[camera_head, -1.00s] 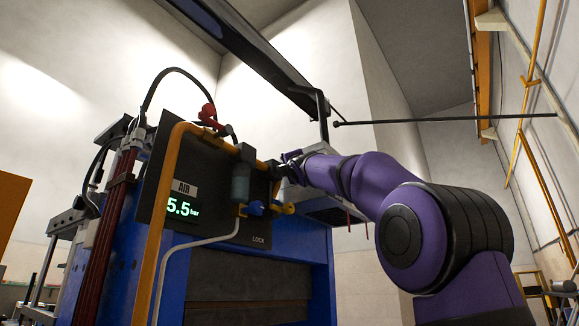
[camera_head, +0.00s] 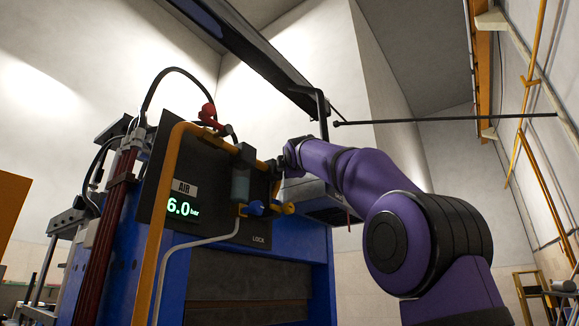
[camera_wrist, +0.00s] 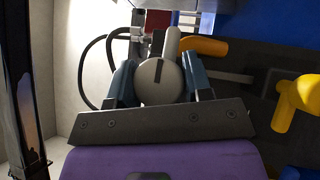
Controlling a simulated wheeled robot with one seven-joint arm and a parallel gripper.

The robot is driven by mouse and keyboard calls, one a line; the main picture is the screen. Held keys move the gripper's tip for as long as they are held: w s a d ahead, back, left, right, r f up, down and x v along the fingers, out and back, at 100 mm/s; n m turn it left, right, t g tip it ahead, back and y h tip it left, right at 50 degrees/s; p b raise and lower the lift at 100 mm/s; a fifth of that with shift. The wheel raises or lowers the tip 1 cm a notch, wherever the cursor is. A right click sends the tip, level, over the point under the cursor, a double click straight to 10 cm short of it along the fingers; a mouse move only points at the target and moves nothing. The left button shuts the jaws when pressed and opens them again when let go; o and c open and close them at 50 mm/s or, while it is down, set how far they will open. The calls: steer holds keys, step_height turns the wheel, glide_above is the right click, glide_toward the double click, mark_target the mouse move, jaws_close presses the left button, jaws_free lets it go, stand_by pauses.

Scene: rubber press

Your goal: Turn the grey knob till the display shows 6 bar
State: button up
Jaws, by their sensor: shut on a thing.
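The display (camera_head: 180,208) on the dark panel reads 6.0 bar in green, under an AIR label (camera_head: 184,188). In the wrist view the grey knob (camera_wrist: 158,82), round with a dark mark, sits between the two fingers of my gripper (camera_wrist: 160,85), which is shut on it. In the head view my gripper (camera_head: 278,166) is at the right edge of the panel, small and dark, and the knob cannot be made out there.
A yellow pipe (camera_head: 157,240) runs up in front of the panel. A blue and yellow valve (camera_head: 258,208) sits just below my gripper, above the LOCK label. Yellow fittings (camera_wrist: 205,47) are close right of the knob in the wrist view. A red valve handle (camera_head: 208,114) is above.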

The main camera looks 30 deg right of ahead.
steer(key=shift+r, duration=0.1)
steer(key=o, duration=0.9)
steer(key=v, duration=1)
steer(key=shift+s+f, duration=0.2)
steer(key=shift+s, duration=0.2)
